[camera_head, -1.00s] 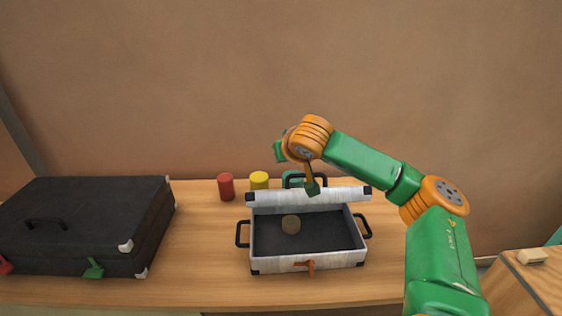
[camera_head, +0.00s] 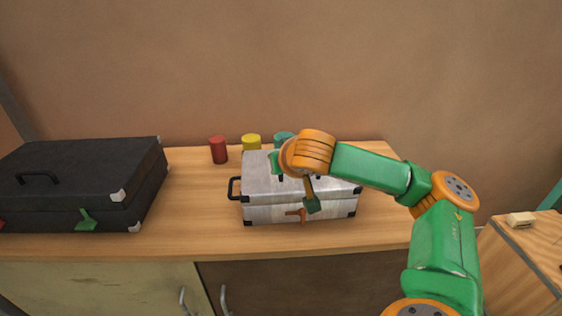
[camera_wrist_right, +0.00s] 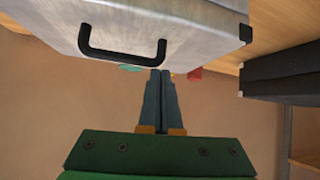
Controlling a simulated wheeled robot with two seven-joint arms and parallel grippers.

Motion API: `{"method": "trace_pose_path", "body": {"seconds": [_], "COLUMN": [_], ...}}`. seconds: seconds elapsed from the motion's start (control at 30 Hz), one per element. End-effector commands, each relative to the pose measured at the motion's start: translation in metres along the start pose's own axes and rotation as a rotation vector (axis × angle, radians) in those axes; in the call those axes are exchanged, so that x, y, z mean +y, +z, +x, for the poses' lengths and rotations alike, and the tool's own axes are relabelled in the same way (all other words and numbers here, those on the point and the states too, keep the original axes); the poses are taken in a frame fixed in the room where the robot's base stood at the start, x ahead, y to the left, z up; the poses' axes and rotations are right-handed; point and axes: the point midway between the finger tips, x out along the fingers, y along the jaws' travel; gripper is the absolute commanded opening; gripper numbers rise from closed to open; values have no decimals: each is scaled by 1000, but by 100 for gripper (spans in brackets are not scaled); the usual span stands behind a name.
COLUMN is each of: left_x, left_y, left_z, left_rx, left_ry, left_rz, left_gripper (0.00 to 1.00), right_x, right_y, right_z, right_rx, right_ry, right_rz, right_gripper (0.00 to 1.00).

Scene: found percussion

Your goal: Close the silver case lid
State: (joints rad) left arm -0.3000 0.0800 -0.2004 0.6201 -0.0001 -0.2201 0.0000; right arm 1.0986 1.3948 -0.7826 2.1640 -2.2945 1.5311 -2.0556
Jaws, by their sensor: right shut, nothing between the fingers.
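The silver case (camera_head: 265,212) stands on the wooden table with its lid (camera_head: 258,175) down over the base, and its inside is hidden. An orange latch (camera_head: 297,214) shows on its front. My arm covers part of the lid. My left gripper is not in view.
A large black case (camera_head: 80,185) stands at the left. A red can (camera_head: 219,150), a yellow can (camera_head: 251,142) and a teal can (camera_head: 284,138) stand behind the silver case. The table between the two cases is clear. A wooden cabinet (camera_head: 520,245) is at the right.

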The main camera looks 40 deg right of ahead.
Motion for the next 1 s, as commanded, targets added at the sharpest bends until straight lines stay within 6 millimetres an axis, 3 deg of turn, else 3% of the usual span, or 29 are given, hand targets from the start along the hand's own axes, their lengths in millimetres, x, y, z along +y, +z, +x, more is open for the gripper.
{"method": "trace_pose_path", "body": {"seconds": [0.03, 0.3, 0.87, 1.0], "left_x": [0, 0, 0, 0], "left_y": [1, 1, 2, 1], "left_z": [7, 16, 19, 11], "left_rx": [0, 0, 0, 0], "left_ry": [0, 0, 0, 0], "left_rz": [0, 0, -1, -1], "left_gripper": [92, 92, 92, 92], "right_x": [-1, -2, -3, -1], "right_y": [12, 26, 29, 20], "right_z": [5, 12, 13, 7], "right_rx": [-18, -33, -34, -25], "right_ry": [0, 2, 1, 2], "right_rz": [-5, -10, -10, -8], "right_gripper": [0, 0, 0, 0]}}
